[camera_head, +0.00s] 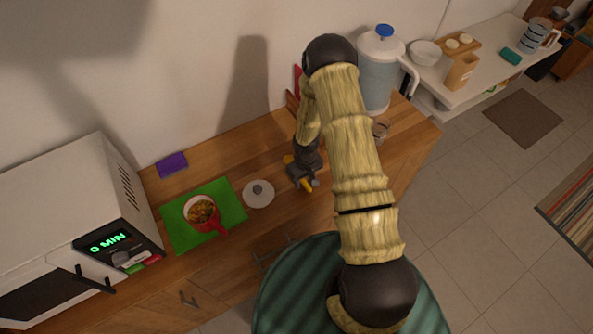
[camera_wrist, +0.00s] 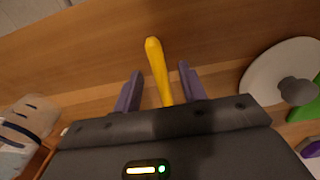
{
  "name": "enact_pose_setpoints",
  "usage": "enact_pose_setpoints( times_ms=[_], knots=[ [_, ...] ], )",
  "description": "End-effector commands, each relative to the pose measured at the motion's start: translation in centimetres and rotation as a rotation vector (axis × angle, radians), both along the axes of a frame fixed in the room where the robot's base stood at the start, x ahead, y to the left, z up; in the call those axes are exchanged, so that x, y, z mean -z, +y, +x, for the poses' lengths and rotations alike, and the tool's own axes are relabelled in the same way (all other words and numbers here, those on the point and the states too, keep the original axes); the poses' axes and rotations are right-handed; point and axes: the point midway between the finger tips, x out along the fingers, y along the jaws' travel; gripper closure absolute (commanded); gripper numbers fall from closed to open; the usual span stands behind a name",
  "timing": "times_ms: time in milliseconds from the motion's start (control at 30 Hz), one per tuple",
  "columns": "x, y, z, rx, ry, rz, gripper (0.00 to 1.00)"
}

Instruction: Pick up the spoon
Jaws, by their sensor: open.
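A yellow spoon (camera_wrist: 157,66) shows in the wrist view as a long handle with a rounded end. It lies between the two spread fingers of my gripper (camera_wrist: 160,70), with a gap on each side, and its lower part is hidden behind the gripper body. In the head view my gripper (camera_head: 303,180) is low over the wooden counter, and a yellow piece of the spoon (camera_head: 307,186) shows beside it. My gripper is open. I cannot tell the exact height of the fingers over the counter.
A grey-white lid (camera_head: 258,194) lies left of my gripper. A red-handled pot of food (camera_head: 201,210) stands on a green mat (camera_head: 177,236). A small glass (camera_head: 381,130) and a large water jug (camera_head: 377,75) stand right and behind. A microwave (camera_head: 65,215) fills the left end.

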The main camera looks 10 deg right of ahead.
Motion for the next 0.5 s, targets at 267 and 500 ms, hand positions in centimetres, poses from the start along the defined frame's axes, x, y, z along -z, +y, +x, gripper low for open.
enact_pose_setpoints(
  times_ms=[267,500],
  knots=[
    [-0.02,0.01,0.0,0.0,0.0,0.0,0.58],
    [-0.03,0.01,0.0,0.0,0.0,0.0,0.94]
  ],
)
